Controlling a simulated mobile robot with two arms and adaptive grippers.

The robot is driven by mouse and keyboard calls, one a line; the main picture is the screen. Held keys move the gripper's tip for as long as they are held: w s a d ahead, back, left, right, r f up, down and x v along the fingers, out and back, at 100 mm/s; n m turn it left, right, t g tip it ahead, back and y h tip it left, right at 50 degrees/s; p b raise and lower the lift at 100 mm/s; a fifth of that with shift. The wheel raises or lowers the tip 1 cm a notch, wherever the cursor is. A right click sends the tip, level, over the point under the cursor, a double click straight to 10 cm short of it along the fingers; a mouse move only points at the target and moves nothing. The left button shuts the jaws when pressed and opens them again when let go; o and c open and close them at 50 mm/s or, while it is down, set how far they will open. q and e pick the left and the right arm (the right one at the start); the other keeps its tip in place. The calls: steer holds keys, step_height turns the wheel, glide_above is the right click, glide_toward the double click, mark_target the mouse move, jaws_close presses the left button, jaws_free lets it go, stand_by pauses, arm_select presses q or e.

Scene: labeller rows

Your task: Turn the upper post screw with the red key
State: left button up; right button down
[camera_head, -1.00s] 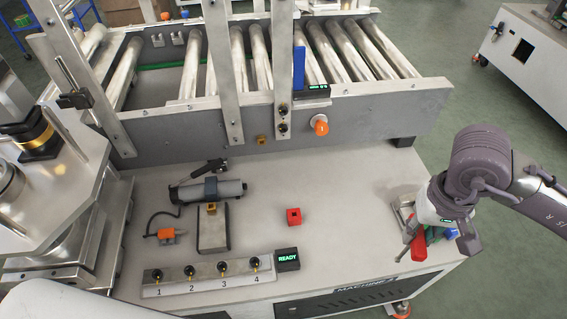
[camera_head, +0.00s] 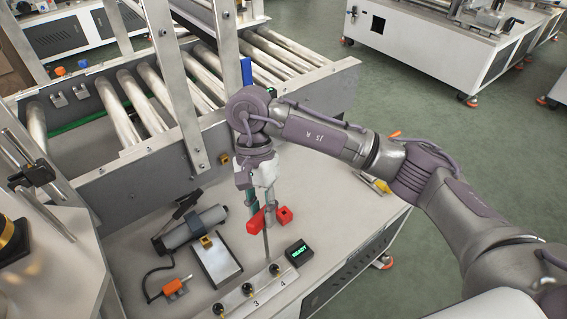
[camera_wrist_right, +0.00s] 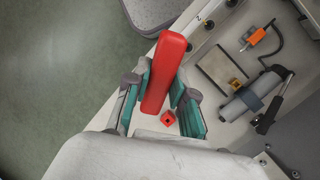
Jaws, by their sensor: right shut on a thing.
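The red key's handle (camera_head: 256,220) is held in my right gripper (camera_head: 262,203), above the table. Its thin grey shaft points down, ending near the numbered strip. In the right wrist view the red handle (camera_wrist_right: 165,72) lies between the teal-padded fingers of my right gripper (camera_wrist_right: 160,95), which are shut on it. The right-hand upright post (camera_head: 218,75) stands at the conveyor. My left gripper is in neither view.
A red block with a square hole (camera_head: 285,213) is on the table close to the key. A READY display (camera_head: 299,253) stands beside the numbered strip (camera_head: 240,300). A grey cylindrical tool (camera_head: 190,228) and an orange plug (camera_head: 175,286) lie left. A yellow-handled tool (camera_head: 383,186) lies right.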

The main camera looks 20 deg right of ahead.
steer(key=w+a+r+m+t+y, duration=0.15)
steer(key=w+m+t+y, duration=0.35)
steer(key=m, duration=0.5)
steer(key=w+a+m+t+y, duration=0.2)
steer(key=w+m+t+y, duration=0.1)
steer(key=w+m+y, duration=0.55)
steer(key=w+d+f+m+t+h, duration=0.4)
steer(key=d+f+m+t+h, duration=0.3)
steer(key=d+m+t, duration=0.5)
steer(key=shift+d+f+t, duration=0.4)
steer(key=shift+f+t, duration=0.1)
steer(key=shift+f, duration=0.05)
steer(key=shift+s, duration=0.15)
steer(key=shift+b+x, duration=0.35)
steer(key=shift+x, duration=2.35)
